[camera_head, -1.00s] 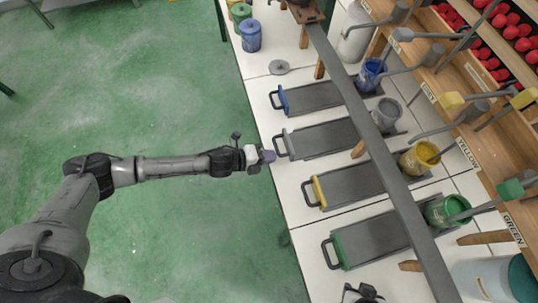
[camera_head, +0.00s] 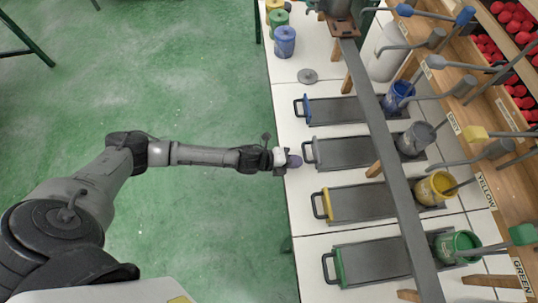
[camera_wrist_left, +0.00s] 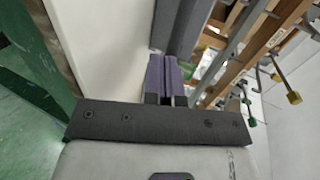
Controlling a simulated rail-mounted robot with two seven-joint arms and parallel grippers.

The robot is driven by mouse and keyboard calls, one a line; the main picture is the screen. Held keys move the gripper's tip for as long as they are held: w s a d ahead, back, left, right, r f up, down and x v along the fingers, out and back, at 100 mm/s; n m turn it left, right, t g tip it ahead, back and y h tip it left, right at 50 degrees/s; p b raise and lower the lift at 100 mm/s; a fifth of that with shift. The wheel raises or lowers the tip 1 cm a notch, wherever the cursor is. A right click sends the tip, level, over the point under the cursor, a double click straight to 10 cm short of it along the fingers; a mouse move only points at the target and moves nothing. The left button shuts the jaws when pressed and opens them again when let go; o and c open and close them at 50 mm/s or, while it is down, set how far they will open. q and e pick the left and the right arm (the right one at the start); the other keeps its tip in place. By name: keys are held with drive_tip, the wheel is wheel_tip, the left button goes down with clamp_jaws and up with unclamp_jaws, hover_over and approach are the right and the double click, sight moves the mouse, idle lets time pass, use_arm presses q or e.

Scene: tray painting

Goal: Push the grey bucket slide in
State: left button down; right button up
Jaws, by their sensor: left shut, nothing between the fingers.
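The grey slide (camera_head: 355,152) lies on the white bench, with its handle (camera_head: 308,152) at the bench's left edge. The grey bucket (camera_head: 416,139) stands at the slide's far right end, beyond the long dark rail. My left gripper (camera_head: 296,161) is shut and empty, at the outer side of the grey handle. Whether it touches the handle I cannot tell. In the left wrist view its purple fingers (camera_wrist_left: 167,76) are together and point towards a dark grey slide surface (camera_wrist_left: 184,28). My right gripper is not in view.
The blue slide (camera_head: 345,109) lies behind the grey one; the yellow slide (camera_head: 365,204) and green slide (camera_head: 375,262) lie in front. The long dark rail (camera_head: 392,145) crosses above them all. A grey lid (camera_head: 308,76) lies near the back. Green floor (camera_head: 210,220) is open at left.

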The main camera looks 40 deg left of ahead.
use_arm(q)
drive_tip(key=s, duration=0.1)
drive_tip(key=s+a, duration=0.1)
drive_tip(key=a, duration=0.1)
drive_tip(key=shift+s+a+f+p, duration=0.25)
drive_tip(key=shift+s+p, duration=0.05)
drive_tip(key=shift+s, duration=0.1)
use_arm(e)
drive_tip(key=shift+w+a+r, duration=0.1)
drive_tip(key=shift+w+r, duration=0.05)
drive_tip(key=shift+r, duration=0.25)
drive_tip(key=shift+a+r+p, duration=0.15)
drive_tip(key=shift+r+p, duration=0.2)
use_arm(q)
drive_tip(key=v, duration=0.9)
drive_tip(key=shift+s+a+r, duration=0.2)
drive_tip(key=shift+a+r, duration=0.05)
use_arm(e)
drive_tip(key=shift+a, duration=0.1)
